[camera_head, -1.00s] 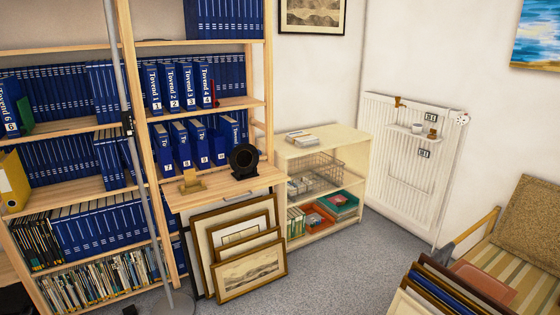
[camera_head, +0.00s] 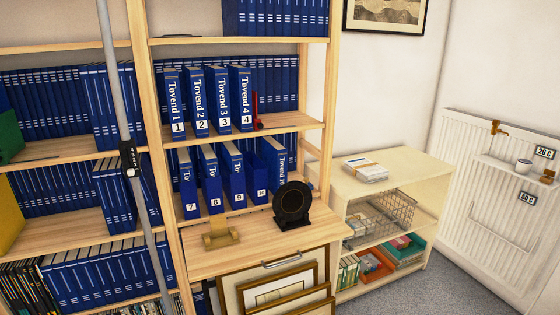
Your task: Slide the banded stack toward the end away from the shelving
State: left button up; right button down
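The banded stack (camera_head: 365,171) is a low pile of white paper or booklets with a tan band across it. It lies flat on the top of the low pale wood cabinet (camera_head: 408,172), toward the end next to the tall shelving (camera_head: 146,110). The cabinet top extends bare to the right of the stack, away from the shelving. Neither of my grippers shows in the head view.
A black round object (camera_head: 293,203) and a brass-coloured holder (camera_head: 220,235) stand on the shelving's fold-out board (camera_head: 265,247). Framed prints (camera_head: 280,290) lean below it. A grey pole (camera_head: 118,90) stands before the shelving. A radiator (camera_head: 500,200) hangs right of the cabinet.

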aim_at(366, 170)
jog(key=i+l+z, duration=0.1)
jog(key=i+z, duration=0.35)
jog(key=i+j+z, duration=0.15)
jog(key=i+z, duration=0.3)
jog(key=i, duration=0.15)
jog(key=i+l+u, duration=0.1)
jog(key=i, duration=0.35)
jog(key=i+l+u, duration=0.1)
jog(key=i+l, duration=0.25)
jog(key=i, duration=0.1)
